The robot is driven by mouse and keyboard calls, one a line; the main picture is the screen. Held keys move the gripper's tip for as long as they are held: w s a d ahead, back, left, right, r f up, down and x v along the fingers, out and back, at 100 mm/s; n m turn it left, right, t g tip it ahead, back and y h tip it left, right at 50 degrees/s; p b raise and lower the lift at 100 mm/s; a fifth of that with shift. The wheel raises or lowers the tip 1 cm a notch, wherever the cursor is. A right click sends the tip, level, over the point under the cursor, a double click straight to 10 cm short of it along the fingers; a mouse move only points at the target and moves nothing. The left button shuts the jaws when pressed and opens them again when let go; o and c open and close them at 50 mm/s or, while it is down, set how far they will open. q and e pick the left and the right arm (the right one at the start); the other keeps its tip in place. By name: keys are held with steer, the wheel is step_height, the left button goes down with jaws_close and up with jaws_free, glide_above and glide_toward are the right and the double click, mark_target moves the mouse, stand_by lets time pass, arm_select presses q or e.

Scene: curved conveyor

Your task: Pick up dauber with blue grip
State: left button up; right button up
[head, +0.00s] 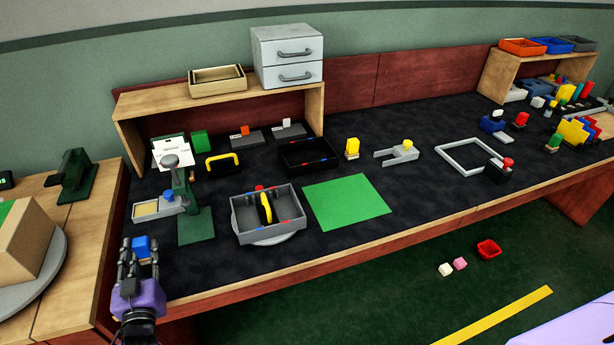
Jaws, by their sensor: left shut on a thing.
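The blue grip of the dauber (141,245) shows between the fingers of my left gripper (140,254), at the near left end of the dark work mat. My left gripper is shut on it. The fingers hide the dauber's lower part, so I cannot tell whether it touches the mat. My right gripper is not in view.
A green press (196,222) and a grey tray with a blue knob (158,207) stand beyond. A grey divided box (272,233) and a green sheet (346,201) lie to the right. Daubers with a yellow grip (352,144) and red grip (521,119) stand further right.

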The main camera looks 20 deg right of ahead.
arm_select(q)
steer(key=s+a+r+p, duration=0.1)
steer(key=s+a+r, duration=0.6)
steer(key=s+r, duration=0.4)
steer(key=shift+s, duration=0.55)
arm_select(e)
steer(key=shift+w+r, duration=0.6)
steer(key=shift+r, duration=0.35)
arm_select(q)
steer(key=shift+r, duration=0.1)
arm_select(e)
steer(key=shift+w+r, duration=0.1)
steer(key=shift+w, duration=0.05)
